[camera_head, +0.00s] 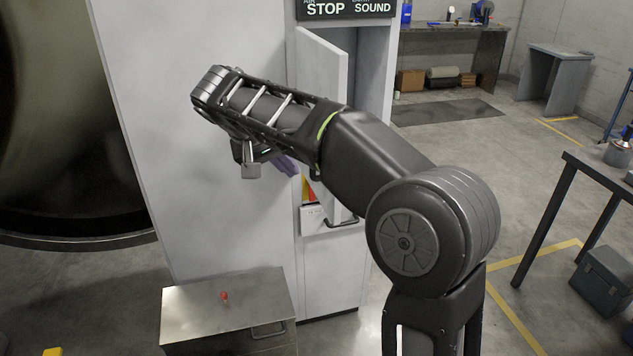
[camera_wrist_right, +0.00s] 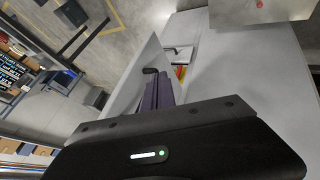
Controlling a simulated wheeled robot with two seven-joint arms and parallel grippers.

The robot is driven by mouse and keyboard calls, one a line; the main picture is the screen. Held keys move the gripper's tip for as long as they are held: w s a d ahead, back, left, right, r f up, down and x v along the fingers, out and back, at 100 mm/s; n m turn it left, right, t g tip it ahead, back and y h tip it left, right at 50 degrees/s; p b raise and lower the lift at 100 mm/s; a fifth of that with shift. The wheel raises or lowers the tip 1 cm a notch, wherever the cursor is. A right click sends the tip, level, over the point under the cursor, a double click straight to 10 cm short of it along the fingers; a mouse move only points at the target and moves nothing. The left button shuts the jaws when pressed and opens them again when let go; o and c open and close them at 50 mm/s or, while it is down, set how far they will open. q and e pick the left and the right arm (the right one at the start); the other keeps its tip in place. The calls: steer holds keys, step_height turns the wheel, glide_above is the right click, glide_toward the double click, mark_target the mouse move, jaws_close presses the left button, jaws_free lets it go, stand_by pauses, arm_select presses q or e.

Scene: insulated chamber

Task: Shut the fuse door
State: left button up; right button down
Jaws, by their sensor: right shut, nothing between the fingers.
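The fuse door (camera_head: 322,65) is a tall white panel. It stands open, swung out from the grey-white cabinet, and much of it is hidden behind my right arm. In the right wrist view a pale panel (camera_wrist_right: 135,85), apparently the same door, is left of the fingers. My right gripper (camera_head: 285,165) is shut and empty, close to the cabinet front beside the door. Its purple fingers (camera_wrist_right: 158,90) also show in the right wrist view. I cannot tell whether they touch the door. My left gripper is not in view.
A red and yellow patch (camera_head: 308,190) and a handle (camera_head: 346,221) show below my arm. A steel box (camera_head: 228,305) with a red knob stands low in front of the cabinet. A large round chamber opening (camera_head: 70,120) is at left. Floor at right is mostly free before a table (camera_head: 600,175).

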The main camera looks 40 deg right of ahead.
steer(key=b, duration=0.1)
glide_toward(330, 190)
step_height(330, 190, down, 3)
steer(key=w+a, duration=0.2)
steer(key=d, duration=0.4)
steer(key=shift+s+d+f+p, duration=0.25)
steer(key=shift+s+f+p, duration=0.1)
steer(key=shift+s+f, duration=0.05)
